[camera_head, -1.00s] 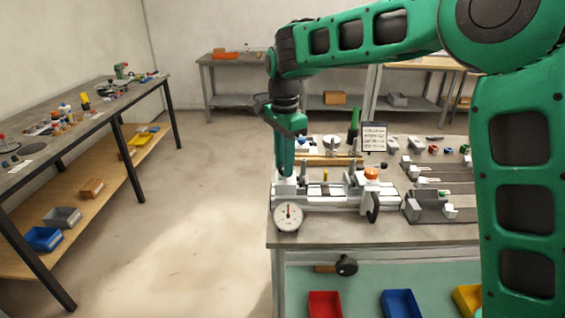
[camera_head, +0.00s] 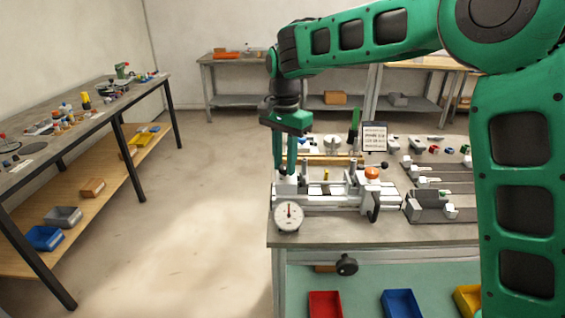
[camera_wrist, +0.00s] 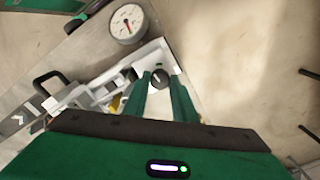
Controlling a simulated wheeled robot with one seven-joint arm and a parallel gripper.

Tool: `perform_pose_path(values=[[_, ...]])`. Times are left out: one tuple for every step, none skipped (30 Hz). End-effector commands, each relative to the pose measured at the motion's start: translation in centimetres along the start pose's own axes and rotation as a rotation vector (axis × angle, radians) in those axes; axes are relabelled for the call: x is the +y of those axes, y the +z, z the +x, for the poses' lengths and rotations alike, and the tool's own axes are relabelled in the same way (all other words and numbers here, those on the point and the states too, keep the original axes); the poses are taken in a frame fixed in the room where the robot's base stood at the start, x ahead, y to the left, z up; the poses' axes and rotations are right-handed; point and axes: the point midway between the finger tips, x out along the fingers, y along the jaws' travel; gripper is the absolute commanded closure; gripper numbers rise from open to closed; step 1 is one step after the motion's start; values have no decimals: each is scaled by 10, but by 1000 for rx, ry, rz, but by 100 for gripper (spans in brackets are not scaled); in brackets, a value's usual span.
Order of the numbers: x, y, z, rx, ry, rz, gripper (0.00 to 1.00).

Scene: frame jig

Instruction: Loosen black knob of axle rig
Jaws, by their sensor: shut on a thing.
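The axle rig (camera_head: 335,201) is a pale metal fixture along the near left part of the bench, with an orange-topped part and a black handle at its right end. A round white dial with a red needle (camera_head: 288,216) is at its front left; it also shows in the wrist view (camera_wrist: 127,24). The small black knob (camera_wrist: 159,80) sits at the rig's left end, between my fingertips. My gripper (camera_head: 285,173) points down and is shut on the knob; its fingers hide the knob in the head view. In the wrist view my gripper (camera_wrist: 160,80) has one finger on each side.
A small sign (camera_head: 374,137) and a green upright tool stand behind the rig. Grey fixtures (camera_head: 430,205) fill the bench to the right. Red (camera_head: 325,304), blue and yellow bins lie below the front edge. Open floor is left of the bench.

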Motion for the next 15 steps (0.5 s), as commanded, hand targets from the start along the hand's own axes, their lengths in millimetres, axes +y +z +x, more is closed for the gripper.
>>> perform_pose_path(values=[[-3, -1, -2, 5, -11, -43, 98], [-3, -1, -2, 6, -11, -72, 98], [-3, -2, -2, 6, -11, -110, 98], [-3, -2, -2, 6, -11, -139, 98], [-3, -2, -2, 6, -11, -168, 98], [-3, -1, -3, 6, -11, -206, 98], [-3, -1, -3, 7, -11, -235, 98], [-3, -1, -3, 7, -11, -263, 98], [-3, -2, -3, 7, -11, -301, 98], [-3, -2, -3, 8, -11, -329, 98], [-3, -2, -3, 8, -11, -357, 98], [-3, -2, -3, 8, -11, -395, 98], [-3, -2, -3, 8, -11, -423, 98], [-3, -2, -3, 8, -11, -451, 98], [-3, -2, -3, 9, -10, -489, 98]])
